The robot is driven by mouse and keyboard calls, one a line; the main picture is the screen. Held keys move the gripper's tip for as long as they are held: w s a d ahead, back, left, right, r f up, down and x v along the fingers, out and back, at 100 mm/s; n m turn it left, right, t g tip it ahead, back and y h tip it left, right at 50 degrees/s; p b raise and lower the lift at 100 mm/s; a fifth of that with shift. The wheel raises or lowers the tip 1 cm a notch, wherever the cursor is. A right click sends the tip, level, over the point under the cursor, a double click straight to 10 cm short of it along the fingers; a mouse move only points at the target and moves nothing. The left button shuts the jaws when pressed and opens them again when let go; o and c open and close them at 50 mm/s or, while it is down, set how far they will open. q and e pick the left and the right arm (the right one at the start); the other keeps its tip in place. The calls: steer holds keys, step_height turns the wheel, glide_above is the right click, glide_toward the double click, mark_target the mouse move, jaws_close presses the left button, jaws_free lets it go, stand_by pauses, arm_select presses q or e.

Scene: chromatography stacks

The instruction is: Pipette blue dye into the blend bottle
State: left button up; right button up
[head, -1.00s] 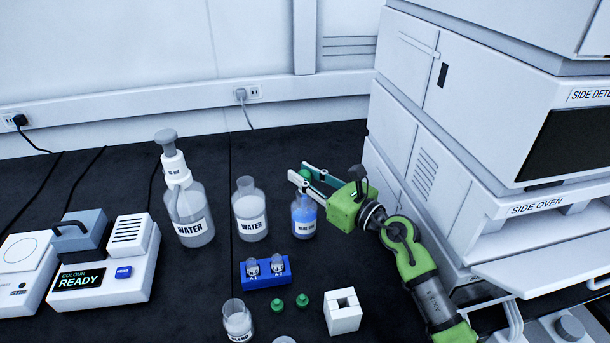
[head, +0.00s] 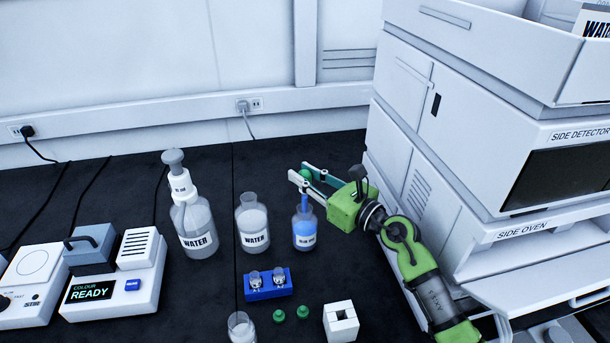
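The blue dye bottle (head: 304,239) stands upright, labelled and part filled with blue liquid. My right gripper (head: 300,172) comes in from the right, its fingertips above this bottle. It is shut on the pipette's green bulb (head: 306,175), which the fingers partly hide. A blue stem (head: 304,203) runs down from there into the bottle's neck. An open clear bottle (head: 241,328) at the bottom edge may be the blend bottle; its label is cut off. My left gripper is out of view.
Two WATER bottles (head: 194,226) (head: 252,226) stand to the left. A blue vial rack (head: 267,290), two green caps (head: 279,316) (head: 303,312) and a white block (head: 341,322) lie in front. A COLOUR READY device (head: 120,295) is at left; the instrument stack (head: 470,130) bounds the right.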

step_height(320, 180, up, 2)
steer(key=shift+r+p, duration=0.15)
steer(key=shift+p, duration=0.7)
step_height(320, 180, up, 4)
steer(key=p, duration=0.3)
steer(key=shift+w+a+f+p, duration=0.1)
steer(key=shift+a+f+p, duration=0.1)
steer(key=shift+p, duration=0.1)
steer(key=shift+d+r+p, duration=0.1)
steer(key=shift+r+p, duration=0.7)
